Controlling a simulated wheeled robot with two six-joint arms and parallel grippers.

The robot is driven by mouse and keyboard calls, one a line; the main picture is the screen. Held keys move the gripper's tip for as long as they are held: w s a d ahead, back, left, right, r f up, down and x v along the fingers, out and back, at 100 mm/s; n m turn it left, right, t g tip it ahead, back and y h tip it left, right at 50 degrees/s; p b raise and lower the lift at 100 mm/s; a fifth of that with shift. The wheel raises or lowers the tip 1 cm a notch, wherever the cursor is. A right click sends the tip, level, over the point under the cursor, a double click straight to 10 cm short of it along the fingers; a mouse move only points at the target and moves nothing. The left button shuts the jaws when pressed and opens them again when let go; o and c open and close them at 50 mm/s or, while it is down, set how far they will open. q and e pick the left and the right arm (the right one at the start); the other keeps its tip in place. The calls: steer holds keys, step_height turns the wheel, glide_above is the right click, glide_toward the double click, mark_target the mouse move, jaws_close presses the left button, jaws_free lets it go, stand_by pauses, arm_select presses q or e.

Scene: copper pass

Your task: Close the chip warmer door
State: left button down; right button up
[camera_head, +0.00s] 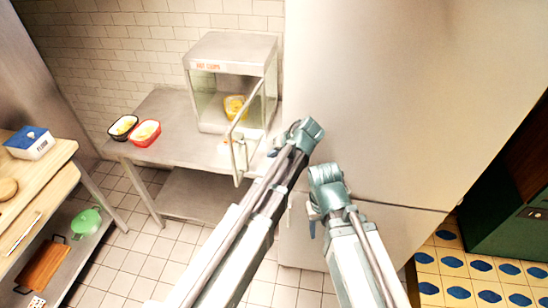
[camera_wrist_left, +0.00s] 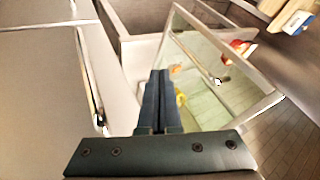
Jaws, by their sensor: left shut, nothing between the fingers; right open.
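The chip warmer (camera_head: 232,52) is a steel and glass case with a red label, standing on a steel table. Its glass door (camera_head: 238,165) stands swung open toward me, with a light metal frame. The door also shows right of the fingers in the left wrist view (camera_wrist_left: 262,83). My left gripper (camera_wrist_left: 160,75) is shut and empty, close beside the door's frame; whether it touches cannot be told. In the head view its fingers are mostly hidden near the door. My right gripper (camera_head: 313,228) is open, low in front of the tall steel cabinet, largely hidden by its own arm.
Yellow chips (camera_head: 234,107) sit inside the warmer. A red bowl (camera_head: 146,133) and a dark bowl (camera_head: 123,127) stand on the steel table (camera_head: 185,125) to the left. The tall steel cabinet (camera_head: 370,90) closes off the right side. Open tiled floor lies in front.

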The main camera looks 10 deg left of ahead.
arm_select(q)
steer(key=w+a+f+b, duration=0.1)
steer(key=a+f+b, duration=0.2)
steer(key=a, duration=0.4)
steer(key=shift+w+f+b, duration=0.35)
steer(key=shift+w+f, duration=0.05)
steer(key=shift+f, duration=0.5)
